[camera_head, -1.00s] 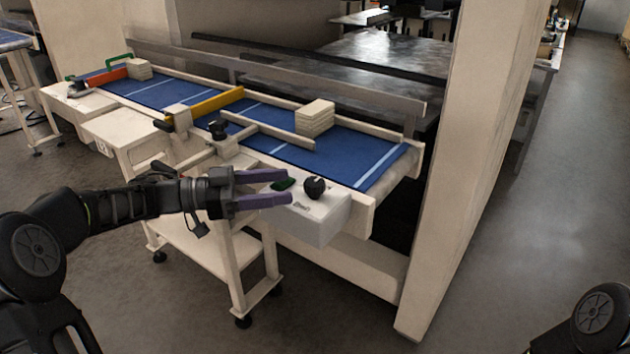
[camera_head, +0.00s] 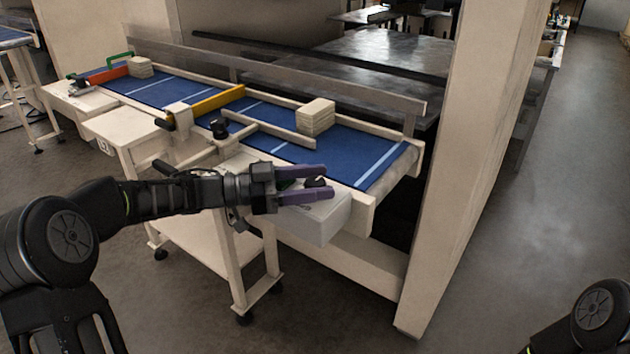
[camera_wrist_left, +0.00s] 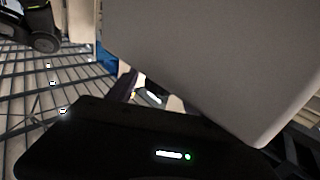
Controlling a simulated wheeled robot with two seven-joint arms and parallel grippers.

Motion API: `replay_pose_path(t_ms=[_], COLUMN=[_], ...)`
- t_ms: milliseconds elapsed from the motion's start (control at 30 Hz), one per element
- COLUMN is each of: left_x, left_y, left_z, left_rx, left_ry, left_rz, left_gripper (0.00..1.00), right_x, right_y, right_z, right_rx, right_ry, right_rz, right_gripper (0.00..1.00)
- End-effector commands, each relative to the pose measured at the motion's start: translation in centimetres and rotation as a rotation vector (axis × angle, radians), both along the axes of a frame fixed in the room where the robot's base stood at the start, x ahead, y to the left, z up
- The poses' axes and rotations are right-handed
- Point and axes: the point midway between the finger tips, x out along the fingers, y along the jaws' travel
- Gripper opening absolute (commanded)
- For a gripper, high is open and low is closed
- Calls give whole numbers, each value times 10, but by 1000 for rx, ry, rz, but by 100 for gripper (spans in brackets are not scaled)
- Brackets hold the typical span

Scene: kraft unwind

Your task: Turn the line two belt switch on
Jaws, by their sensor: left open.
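The white switch box (camera_head: 318,226) sits at the near right end of the blue conveyor belt (camera_head: 340,150). A black rotary knob (camera_head: 316,182) stands on its top, partly hidden by my gripper. My left gripper (camera_head: 328,183) is open, with its two purple fingers reaching over the box top, one on the far side and one on the near side of the knob. I cannot tell whether the fingers touch it. The green part beside the knob is mostly hidden by the gripper. The left wrist view shows a large pale surface close up, and no knob. My right gripper is not in view.
A stack of tan pieces (camera_head: 316,117) rests on the belt, near a yellow bar (camera_head: 219,100). A second stack (camera_head: 140,67) is at the far left by a red bar (camera_head: 108,76). A tall pale post (camera_head: 470,150) stands right of the belt end. The floor at right is clear.

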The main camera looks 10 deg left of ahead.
Motion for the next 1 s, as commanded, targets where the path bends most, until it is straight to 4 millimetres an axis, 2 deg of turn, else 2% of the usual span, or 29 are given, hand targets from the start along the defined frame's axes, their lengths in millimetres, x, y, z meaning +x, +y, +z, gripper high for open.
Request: replay_pose_path(t_ms=[67, 767, 1000], left_x=[0, 0, 0], left_y=[0, 1, 1], left_z=[0, 0, 0], left_rx=[0, 0, 1], left_ry=[0, 0, 0], left_rz=[0, 0, 10], left_gripper=[57, 0, 0], right_x=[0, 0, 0], right_y=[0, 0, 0], right_z=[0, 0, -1], right_rx=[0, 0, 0], right_ry=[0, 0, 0], right_rz=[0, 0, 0], right_gripper=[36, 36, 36])
